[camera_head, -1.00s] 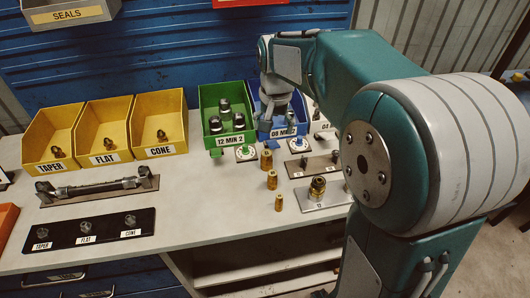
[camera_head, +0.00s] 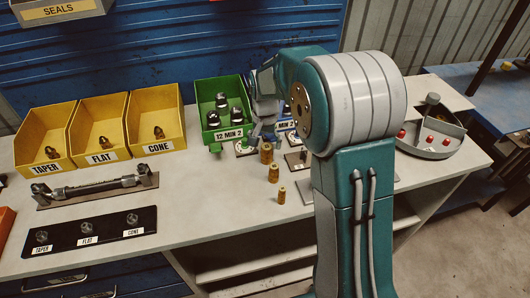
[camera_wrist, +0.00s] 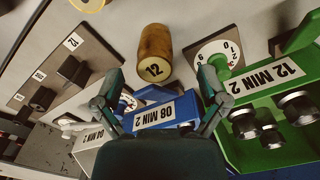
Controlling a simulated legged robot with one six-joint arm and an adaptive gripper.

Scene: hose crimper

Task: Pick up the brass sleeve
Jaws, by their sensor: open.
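Three brass sleeves stand in a row on the bench in the head view: the largest (camera_head: 266,153) at the back, a middle one (camera_head: 273,174) and the smallest (camera_head: 282,195) in front. In the wrist view one brass sleeve (camera_wrist: 155,52), marked 12, stands just beyond my gripper (camera_wrist: 160,76). My gripper is open and empty, with its fingers apart to the left and right below the sleeve in the picture. In the head view my gripper (camera_head: 260,136) is behind the largest sleeve, in front of the bins. Its fingertips are hard to make out there.
The green bin (camera_wrist: 254,100) holds dark fittings, with a dial (camera_wrist: 217,55) beside it. A plate (camera_wrist: 84,48) with dark blocks lies left. A grey round tray (camera_head: 432,145) is at right.

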